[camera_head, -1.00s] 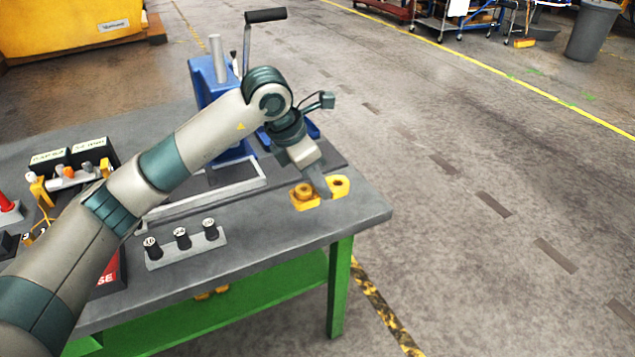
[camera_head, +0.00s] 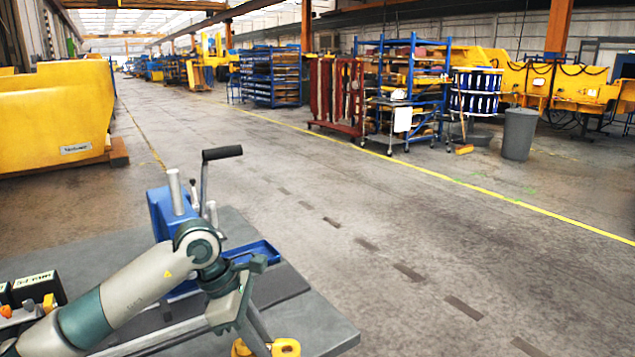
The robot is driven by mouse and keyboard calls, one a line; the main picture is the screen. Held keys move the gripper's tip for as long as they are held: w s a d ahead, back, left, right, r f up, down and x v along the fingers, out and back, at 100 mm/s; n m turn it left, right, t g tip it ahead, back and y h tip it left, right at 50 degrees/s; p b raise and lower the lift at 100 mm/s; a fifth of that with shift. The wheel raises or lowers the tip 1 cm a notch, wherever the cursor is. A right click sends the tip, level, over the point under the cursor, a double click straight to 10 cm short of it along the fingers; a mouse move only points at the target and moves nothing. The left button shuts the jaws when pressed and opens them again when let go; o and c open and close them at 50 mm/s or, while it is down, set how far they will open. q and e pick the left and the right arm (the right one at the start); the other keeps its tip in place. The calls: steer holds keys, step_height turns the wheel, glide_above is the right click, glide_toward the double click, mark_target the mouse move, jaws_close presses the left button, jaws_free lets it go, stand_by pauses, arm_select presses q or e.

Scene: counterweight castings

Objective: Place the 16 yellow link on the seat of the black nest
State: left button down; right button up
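A yellow link (camera_head: 286,347) with round bosses lies at the grey table's near edge, cut off by the bottom of the picture. No number on it is readable. My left gripper (camera_head: 256,340) reaches down over it from the left, and a dark finger hides part of it. I cannot tell whether the fingers are open or shut, or whether they touch it. I cannot make out the black nest in this view. My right gripper is not in view.
A blue press (camera_head: 160,212) with a black-handled lever (camera_head: 221,153) stands behind my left arm. A blue tray (camera_head: 258,252) is beside it. Black labelled boxes (camera_head: 38,287) stand at the left. Right of the grey table (camera_head: 318,318) is open floor.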

arm_select(q)
steer(key=s+a+f+m+g+y, duration=0.1)
steer(key=s+a+m+g+y, duration=0.1)
steer(key=s+a+m, duration=0.3)
steer(key=s+a+f+m+g+y, duration=0.2)
steer(key=s+a+m, duration=0.2)
steer(key=s+m, duration=0.4)
steer(key=m, duration=0.5)
steer(key=shift+s+a+f+y, duration=0.25)
steer(key=shift+s+a+y, duration=0.05)
steer(key=shift+s+a, duration=0.1)
